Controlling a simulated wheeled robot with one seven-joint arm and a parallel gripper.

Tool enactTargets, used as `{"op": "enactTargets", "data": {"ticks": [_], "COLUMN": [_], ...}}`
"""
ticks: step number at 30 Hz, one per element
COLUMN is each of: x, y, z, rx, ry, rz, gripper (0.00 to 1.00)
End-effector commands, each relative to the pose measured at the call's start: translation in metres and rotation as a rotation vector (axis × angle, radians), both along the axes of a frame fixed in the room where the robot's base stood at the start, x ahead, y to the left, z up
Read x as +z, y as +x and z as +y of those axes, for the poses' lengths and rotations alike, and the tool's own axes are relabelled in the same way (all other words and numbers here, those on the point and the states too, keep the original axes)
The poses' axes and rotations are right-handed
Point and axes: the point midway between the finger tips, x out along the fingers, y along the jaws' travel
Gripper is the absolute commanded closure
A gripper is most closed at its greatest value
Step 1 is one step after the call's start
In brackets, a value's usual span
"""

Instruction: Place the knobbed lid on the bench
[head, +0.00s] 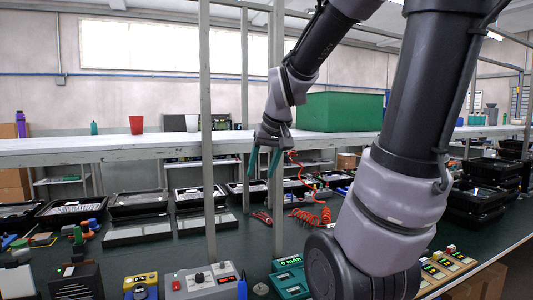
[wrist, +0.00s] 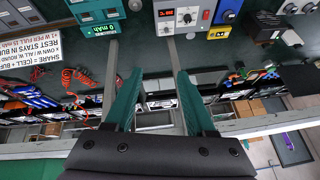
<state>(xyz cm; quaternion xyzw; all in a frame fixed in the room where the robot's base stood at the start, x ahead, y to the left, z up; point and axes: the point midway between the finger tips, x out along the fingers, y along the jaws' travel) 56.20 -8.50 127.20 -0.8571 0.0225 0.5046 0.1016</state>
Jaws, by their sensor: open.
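A small grey round piece with a knob on top, which looks like the knobbed lid (head: 261,288), sits on the dark green bench (head: 228,257) at the front, between a grey box with dials and a teal meter. In the wrist view a small grey round shape, likely the same lid (wrist: 135,5), is at the top edge, partly cut off. My gripper (head: 264,166) hangs over the bench's far part, well behind the lid, with teal fingers apart. In the wrist view my gripper (wrist: 160,77) is open, with nothing between its fingers.
The grey dial box (head: 203,282) and teal meter (head: 289,277) flank the lid. Upright posts (head: 207,130) and a raised white shelf (head: 110,149) with a green bin (head: 340,111) stand near my arm. Red coiled cable (head: 308,217) and black trays (head: 139,204) lie behind.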

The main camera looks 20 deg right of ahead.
Motion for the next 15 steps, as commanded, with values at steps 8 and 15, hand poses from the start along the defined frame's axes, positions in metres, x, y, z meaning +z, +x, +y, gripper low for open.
{"op": "enactTargets", "data": {"ticks": [8,15], "x": [0.05,0.055], "y": [-0.078,-0.095], "z": [0.024,0.028], "rx": [-0.103,-0.126], "ry": [0.164,0.205], "rz": [-0.075,-0.08], "gripper": [0.45,0.45]}}
